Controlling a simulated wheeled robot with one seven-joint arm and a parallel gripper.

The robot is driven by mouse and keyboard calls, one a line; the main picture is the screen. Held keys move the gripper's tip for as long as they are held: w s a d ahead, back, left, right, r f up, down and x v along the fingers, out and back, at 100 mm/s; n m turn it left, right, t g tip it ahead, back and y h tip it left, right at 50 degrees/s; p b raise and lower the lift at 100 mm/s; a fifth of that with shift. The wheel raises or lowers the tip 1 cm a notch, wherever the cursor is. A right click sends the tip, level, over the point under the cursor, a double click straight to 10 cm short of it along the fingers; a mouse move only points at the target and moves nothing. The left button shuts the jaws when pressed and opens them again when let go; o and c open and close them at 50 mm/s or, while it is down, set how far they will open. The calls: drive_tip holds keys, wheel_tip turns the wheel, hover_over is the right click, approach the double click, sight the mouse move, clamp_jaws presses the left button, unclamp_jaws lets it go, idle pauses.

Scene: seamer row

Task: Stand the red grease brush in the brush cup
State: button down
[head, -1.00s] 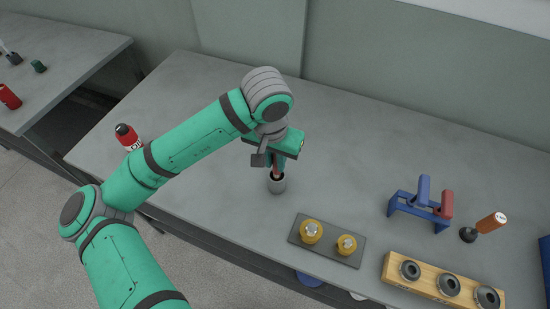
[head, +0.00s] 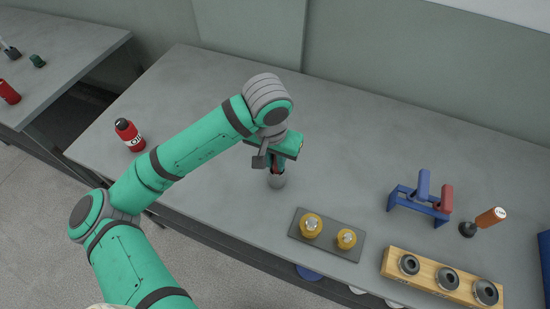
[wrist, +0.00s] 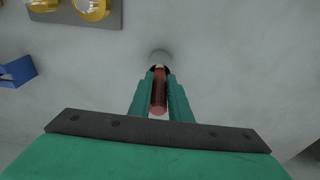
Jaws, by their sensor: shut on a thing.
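The red grease brush (wrist: 159,92) is between the two fingers of my gripper (wrist: 160,85) in the wrist view.
A grey plate (head: 299,234) with two yellow pieces lies in front of the cup. A wooden block (head: 430,279) with grey rings and a blue rack (head: 407,203) stand to the right. A red bottle (head: 130,135) stands left, beside my arm. Bench behind the cup is clear.

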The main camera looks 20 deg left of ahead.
drive_tip(key=shift+f, duration=0.3)
drive_tip(key=c, duration=1.6)
unclamp_jaws()
drive_tip(key=shift+o, duration=0.2)
wheel_tip(320, 180, up, 11)
drive_tip(key=s, duration=0.1)
drive_tip(key=shift+s, duration=0.3)
drive_tip(key=shift+f, duration=0.15)
